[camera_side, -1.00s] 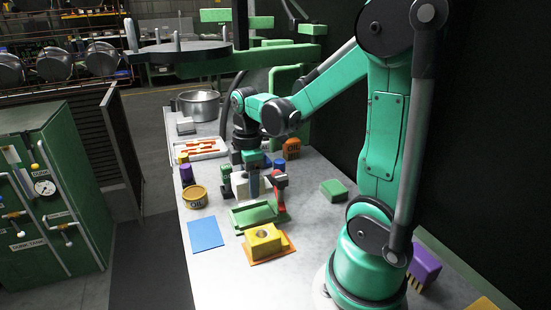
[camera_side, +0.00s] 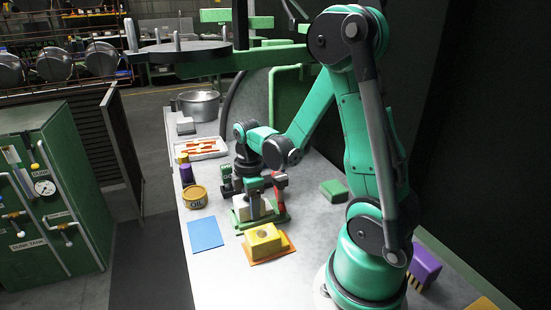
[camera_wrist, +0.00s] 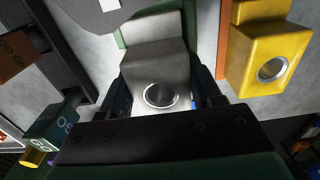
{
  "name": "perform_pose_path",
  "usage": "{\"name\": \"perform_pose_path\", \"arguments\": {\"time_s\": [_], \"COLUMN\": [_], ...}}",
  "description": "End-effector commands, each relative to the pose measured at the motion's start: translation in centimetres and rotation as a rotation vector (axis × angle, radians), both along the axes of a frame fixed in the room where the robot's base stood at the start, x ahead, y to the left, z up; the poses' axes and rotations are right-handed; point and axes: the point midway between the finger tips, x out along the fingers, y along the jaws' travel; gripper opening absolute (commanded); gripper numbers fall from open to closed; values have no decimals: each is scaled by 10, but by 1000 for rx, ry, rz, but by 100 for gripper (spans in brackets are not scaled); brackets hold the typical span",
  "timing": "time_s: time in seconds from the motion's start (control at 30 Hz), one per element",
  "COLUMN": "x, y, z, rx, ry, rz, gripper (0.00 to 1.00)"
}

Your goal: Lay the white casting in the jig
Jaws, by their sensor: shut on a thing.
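The white casting (camera_side: 242,210) is a stepped block with a round bore. It shows large in the wrist view (camera_wrist: 155,62), between the two fingers of my gripper (camera_wrist: 162,98). My gripper (camera_side: 256,208) is shut on it and points straight down over the green jig (camera_side: 240,223). The casting is within the jig's outline, low down; whether it rests on the jig's floor I cannot tell. A green jig edge (camera_wrist: 120,41) shows beside the casting in the wrist view. The fingers and casting hide most of the jig's inside.
A red clamp (camera_side: 279,188) stands at the jig's right side. A yellow casting (camera_side: 263,239) on an orange plate (camera_side: 284,250) is close in front. A blue sheet (camera_side: 205,234) and an oil tin (camera_side: 195,196) are to the left. A green block (camera_side: 334,190) lies right.

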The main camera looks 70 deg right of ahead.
Motion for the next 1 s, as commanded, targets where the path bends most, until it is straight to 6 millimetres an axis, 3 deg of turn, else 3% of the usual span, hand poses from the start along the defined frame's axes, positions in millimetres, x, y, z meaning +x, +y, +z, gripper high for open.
{"name": "perform_pose_path", "arguments": {"time_s": [1.0], "x": [1], "y": [0], "z": [-11], "rx": [-2], "ry": [-5], "rz": [0], "gripper": [0]}}
